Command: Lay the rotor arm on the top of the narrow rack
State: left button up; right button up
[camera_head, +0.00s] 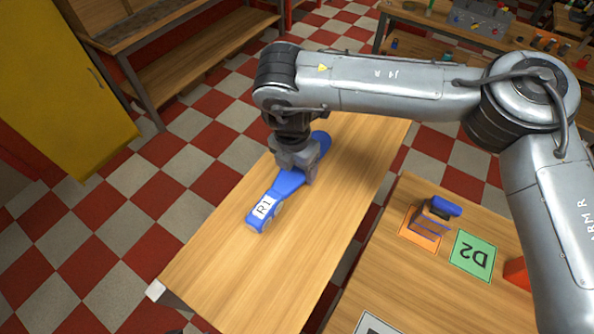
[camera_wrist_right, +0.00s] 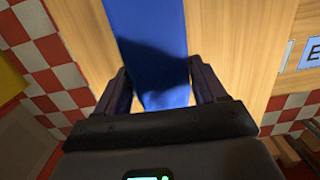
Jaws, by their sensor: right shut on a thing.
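The blue rotor arm (camera_head: 289,183) carries a white R1 label at its near end and shows no clear tilt. My right gripper (camera_head: 297,168) is shut on its middle from above and hides part of it. In the right wrist view the blue rotor arm (camera_wrist_right: 150,45) passes between the two fingers of my right gripper (camera_wrist_right: 160,88). The rotor arm is over a long, narrow wooden top (camera_head: 225,265), which looks like the narrow rack. I cannot tell whether it touches the wood. My left gripper is not in view.
A second wooden table (camera_head: 400,275) stands at the right, across a gap. A yellow cabinet (camera_head: 60,85) stands at the left.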

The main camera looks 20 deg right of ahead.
aim_at(296, 168)
notch_tip(296, 168, down, 2)
jog(key=shift+f, duration=0.25)
jog(key=shift+f, duration=0.1)
jog(key=shift+f, duration=0.15)
jog(key=o, duration=1.3)
jog(key=r, duration=0.8)
jog(key=a+r, duration=0.1)
jog(key=r, duration=0.3)
jog(key=shift+s, duration=0.25)
jog(key=shift+r, duration=0.2)
